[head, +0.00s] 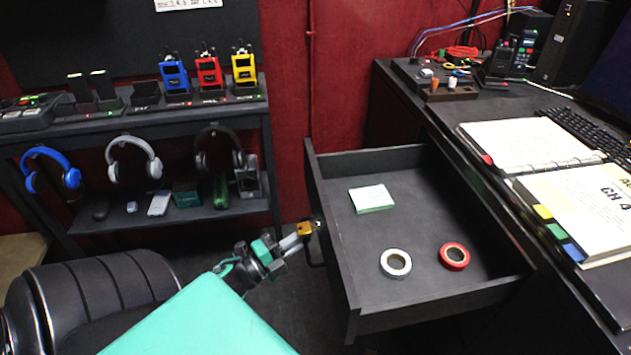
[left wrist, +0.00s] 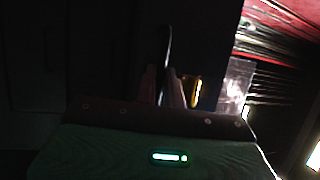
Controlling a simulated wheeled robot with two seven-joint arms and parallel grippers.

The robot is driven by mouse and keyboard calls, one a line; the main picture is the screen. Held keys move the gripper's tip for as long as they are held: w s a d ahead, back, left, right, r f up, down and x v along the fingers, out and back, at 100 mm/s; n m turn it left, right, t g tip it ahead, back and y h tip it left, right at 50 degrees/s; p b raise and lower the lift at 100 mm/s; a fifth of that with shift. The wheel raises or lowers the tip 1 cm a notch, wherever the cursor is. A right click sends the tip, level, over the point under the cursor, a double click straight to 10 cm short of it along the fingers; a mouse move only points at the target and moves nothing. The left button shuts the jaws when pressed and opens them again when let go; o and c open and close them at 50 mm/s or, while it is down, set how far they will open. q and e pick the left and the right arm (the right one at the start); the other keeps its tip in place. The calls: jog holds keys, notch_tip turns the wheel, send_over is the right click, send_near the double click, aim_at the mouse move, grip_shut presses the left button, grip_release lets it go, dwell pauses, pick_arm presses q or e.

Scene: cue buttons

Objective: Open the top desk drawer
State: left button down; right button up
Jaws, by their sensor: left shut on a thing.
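The top desk drawer (head: 420,288) is pulled well out from the dark desk (head: 400,92) in the head view. Its front panel (head: 335,245) faces left. My left gripper (head: 314,228) is at the outer side of the front panel, shut on the drawer handle (head: 316,252), which is partly hidden by the fingers. In the dark left wrist view, the fingers of my left gripper (left wrist: 166,88) close around a thin upright bar. A pad of pale paper (head: 371,198), a white tape roll (head: 396,263) and a red tape roll (head: 455,256) lie inside the drawer. My right gripper is not in view.
A black chair (head: 95,290) stands at lower left. A shelf (head: 160,105) with coloured radios and headphones stands against the red wall.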

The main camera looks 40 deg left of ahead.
pick_arm(q)
jog(key=shift+s+a, duration=0.25)
jog(key=shift+s, duration=0.1)
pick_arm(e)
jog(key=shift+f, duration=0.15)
pick_arm(q)
jog(key=c, duration=1.5)
grip_release()
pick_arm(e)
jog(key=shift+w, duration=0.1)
pick_arm(q)
jog(key=shift+b+v, duration=0.3)
jog(key=shift+v, duration=6.6)
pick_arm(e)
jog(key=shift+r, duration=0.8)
pick_arm(q)
jog(key=shift+w, duration=0.1)
